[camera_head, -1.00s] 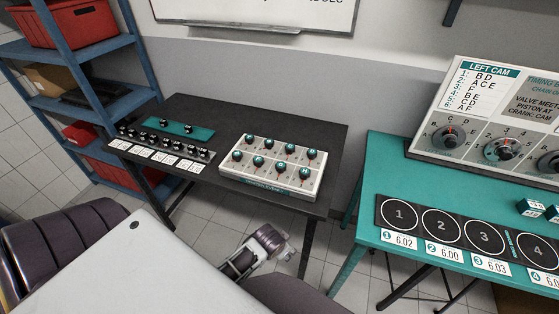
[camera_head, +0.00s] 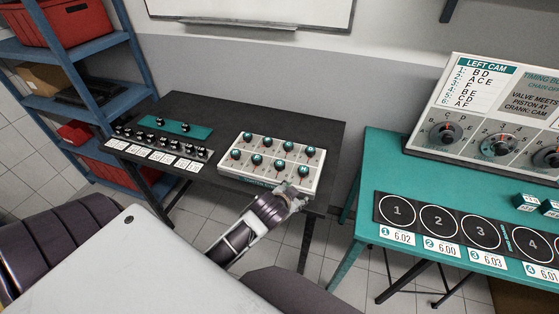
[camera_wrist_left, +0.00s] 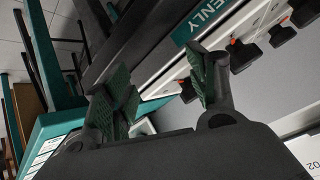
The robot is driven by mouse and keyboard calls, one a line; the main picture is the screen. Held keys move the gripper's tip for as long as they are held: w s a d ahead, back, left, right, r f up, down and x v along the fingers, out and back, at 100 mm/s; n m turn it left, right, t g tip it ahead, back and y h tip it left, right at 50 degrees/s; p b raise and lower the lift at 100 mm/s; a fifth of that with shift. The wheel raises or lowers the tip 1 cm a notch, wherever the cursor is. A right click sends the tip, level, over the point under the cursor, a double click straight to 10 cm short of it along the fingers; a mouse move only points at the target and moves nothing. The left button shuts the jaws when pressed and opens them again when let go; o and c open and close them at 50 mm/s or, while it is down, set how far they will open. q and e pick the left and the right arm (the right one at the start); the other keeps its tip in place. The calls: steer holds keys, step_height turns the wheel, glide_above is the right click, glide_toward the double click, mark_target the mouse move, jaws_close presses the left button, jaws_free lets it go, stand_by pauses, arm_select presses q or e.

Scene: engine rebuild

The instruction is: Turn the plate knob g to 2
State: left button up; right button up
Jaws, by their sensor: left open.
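The white knob plate (camera_head: 230,171) lies on the dark table, with several teal-topped knobs in two rows. Its letters are too small to read, so I cannot tell for sure which knob is g; the third knob of the front row (camera_head: 280,166) is one candidate. My left gripper (camera_head: 293,193) is at the plate's front right corner, apart from the knobs as far as I can see. In the left wrist view my left gripper (camera_wrist_left: 160,78) is open with nothing between its fingers. The plate's edge with a teal label (camera_wrist_left: 205,20) and dark knobs with red parts show beyond. My right gripper is not in view.
A strip of small black knobs with white cards (camera_head: 160,158) and a teal mat (camera_head: 175,128) lie left on the dark table (camera_head: 315,132). A teal table (camera_head: 365,150) with numbered circles and a LEFT CAM panel (camera_head: 425,140) stands right, across a gap.

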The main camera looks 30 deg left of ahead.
arm_select(q)
steer(key=w+d+r+m+t+h, duration=0.2)
steer(key=w+r+m+t, duration=0.15)
steer(key=r, duration=0.35)
steer(key=w+d+r+m+t+h, duration=0.1)
steer(key=w+d+r+m+t, duration=0.15)
steer(key=w+r, duration=0.35)
steer(key=w+d+r+m+t+h, duration=0.2)
steer(key=w+r+t, duration=0.15)
steer(key=r, duration=0.45)
steer(key=s+d+r+m+g+h, duration=0.2)
steer(key=d+r+m+g+h, duration=0.4)
steer(key=m, duration=0.5)
steer(key=s+d+r+m+g+h, duration=0.1)
steer(key=s+d+m+g+h, duration=0.25)
steer(key=d+m+h, duration=0.65)
steer(key=a+f+m+g+y, duration=0.8)
steer(key=a+f+m+y, duration=0.1)
steer(key=f+y, duration=0.15)
steer(key=a+n+g+y, duration=0.1)
steer(key=a+y, duration=0.8)
steer(key=a, duration=1.5)
steer(key=shift+w+n+g, duration=0.3)
steer(key=shift+g, duration=0.1)
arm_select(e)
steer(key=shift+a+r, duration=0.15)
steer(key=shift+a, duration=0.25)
